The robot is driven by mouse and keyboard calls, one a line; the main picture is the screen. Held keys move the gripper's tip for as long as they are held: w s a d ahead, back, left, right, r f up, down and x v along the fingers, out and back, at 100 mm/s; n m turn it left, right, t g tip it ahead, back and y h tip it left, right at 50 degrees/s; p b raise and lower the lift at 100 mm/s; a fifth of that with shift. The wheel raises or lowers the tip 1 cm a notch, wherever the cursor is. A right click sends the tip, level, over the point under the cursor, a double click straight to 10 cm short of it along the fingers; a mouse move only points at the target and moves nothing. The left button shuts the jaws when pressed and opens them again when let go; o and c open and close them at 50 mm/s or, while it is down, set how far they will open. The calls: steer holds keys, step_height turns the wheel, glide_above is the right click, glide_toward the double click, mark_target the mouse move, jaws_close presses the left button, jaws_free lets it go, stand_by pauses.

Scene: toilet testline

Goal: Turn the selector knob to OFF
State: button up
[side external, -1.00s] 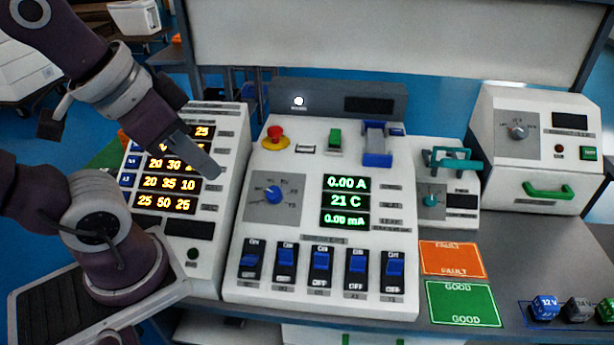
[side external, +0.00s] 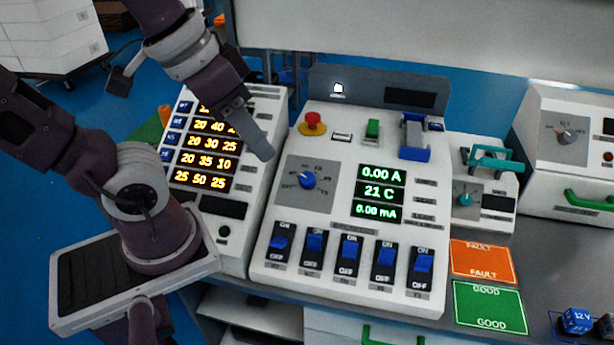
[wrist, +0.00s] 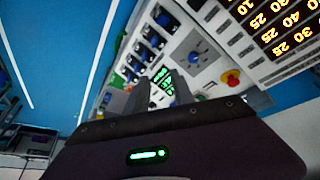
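The blue selector knob (side external: 307,180) sits on a grey square dial plate on the white central console (side external: 340,145). Small labels ring it, too small to read, so I cannot tell its setting. It also shows in the wrist view (wrist: 194,57). My gripper (side external: 262,148) is above and left of the knob in the side view, apart from it, with its fingers pointing down toward the console. In the wrist view my two fingers (wrist: 160,94) are spread with a gap between them and nothing held.
A red mushroom button (side external: 313,122) stands behind the knob. Blue rocker switches (side external: 351,248) line the front, and green readouts (side external: 379,192) are to the right. The amber display panel (side external: 207,145) is on the left. Other dials are a teal one (side external: 464,199) and a grey one (side external: 565,136).

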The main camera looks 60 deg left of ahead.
steer(key=o, duration=0.4)
steer(key=w+a+f+n+g, duration=0.1)
steer(key=w+f+g, duration=0.2)
steer(key=w, duration=0.4)
steer(key=shift+w+a+f, duration=0.2)
steer(key=shift+a+f, duration=0.1)
steer(key=shift+f, duration=0.05)
steer(key=n+g+y, duration=0.2)
steer(key=g+y, duration=0.1)
glide_above(307, 178)
steer(key=d, duration=0.2)
steer(key=w+d+x, duration=0.1)
steer(key=d+x, duration=0.1)
steer(key=x, duration=1.4)
steer(key=shift+w+a+f, duration=0.1)
steer(key=shift+w+a, duration=0.05)
steer(key=shift+w, duration=0.1)
steer(key=shift+c, duration=0.2)
jaws_close()
